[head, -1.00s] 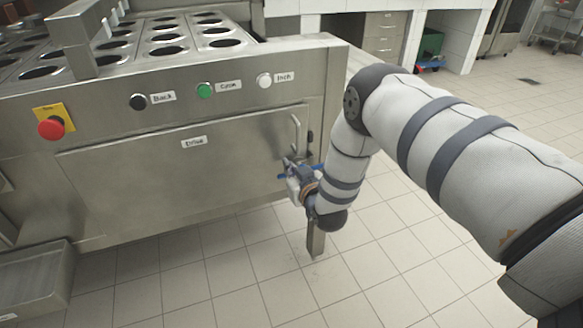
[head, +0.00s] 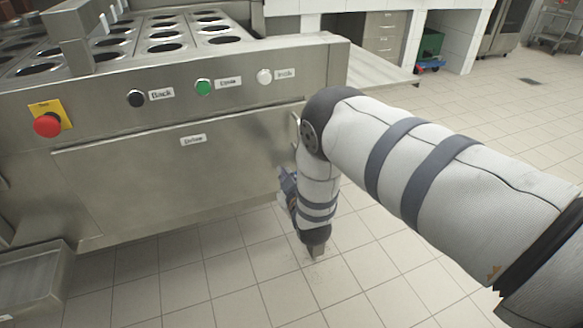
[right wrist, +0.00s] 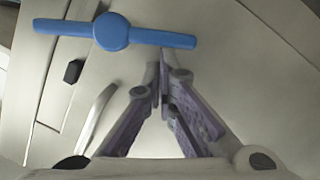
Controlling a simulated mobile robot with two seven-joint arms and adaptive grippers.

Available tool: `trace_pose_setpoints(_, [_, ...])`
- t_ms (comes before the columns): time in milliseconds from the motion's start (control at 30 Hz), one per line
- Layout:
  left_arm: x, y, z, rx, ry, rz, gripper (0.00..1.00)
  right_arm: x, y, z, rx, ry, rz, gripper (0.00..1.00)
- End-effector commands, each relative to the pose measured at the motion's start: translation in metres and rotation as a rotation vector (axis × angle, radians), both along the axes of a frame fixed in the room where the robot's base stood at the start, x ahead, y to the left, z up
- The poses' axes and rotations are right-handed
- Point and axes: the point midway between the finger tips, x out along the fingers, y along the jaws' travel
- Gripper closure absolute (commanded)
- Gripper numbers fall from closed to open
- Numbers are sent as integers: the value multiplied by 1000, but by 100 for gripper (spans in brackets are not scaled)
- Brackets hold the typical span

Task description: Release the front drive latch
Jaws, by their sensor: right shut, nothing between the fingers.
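The latch (right wrist: 111,31) has a blue, two-armed turning handle with a round hub, on the steel front panel in the right wrist view. Its arms lie nearly crosswise in that picture. My right gripper (right wrist: 160,78) is shut and empty. Its tips show just below the latch's right arm; I cannot tell whether they touch it. In the head view my right gripper (head: 287,185) is low at the right end of the drive panel (head: 180,185), mostly behind my forearm. I cannot make out the latch there. My left gripper is not in view.
A metal bar handle (right wrist: 96,120) and a small black part (right wrist: 73,71) are near the latch. Above the panel are black (head: 137,98), green (head: 204,87) and white (head: 264,76) buttons, with a red stop button (head: 47,125) at left. The tiled floor (head: 400,290) is clear.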

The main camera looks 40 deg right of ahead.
Motion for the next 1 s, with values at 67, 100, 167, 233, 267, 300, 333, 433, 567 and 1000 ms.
trace_pose_setpoints(67, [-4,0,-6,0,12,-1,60,-1,2,-10,-70,23,4,100])
trace_pose_setpoints(100, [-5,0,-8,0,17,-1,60,-1,2,-12,-106,31,2,100])
trace_pose_setpoints(167, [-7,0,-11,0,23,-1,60,-1,3,-16,-160,45,2,100])
trace_pose_setpoints(233, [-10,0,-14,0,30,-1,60,-1,3,-19,-219,59,3,100])
trace_pose_setpoints(267, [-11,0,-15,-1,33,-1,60,-1,3,-20,-244,64,4,100])
trace_pose_setpoints(300, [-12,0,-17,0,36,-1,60,-1,2,-22,-275,72,2,100])
trace_pose_setpoints(333, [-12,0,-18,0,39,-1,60,0,3,-23,-297,77,3,100])
trace_pose_setpoints(433, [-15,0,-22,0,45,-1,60,0,2,-27,-368,92,2,100])
trace_pose_setpoints(567, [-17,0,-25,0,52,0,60,-1,0,-30,-442,109,1,100])
trace_pose_setpoints(1000, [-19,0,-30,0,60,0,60,-1,-2,-34,-434,106,-1,100])
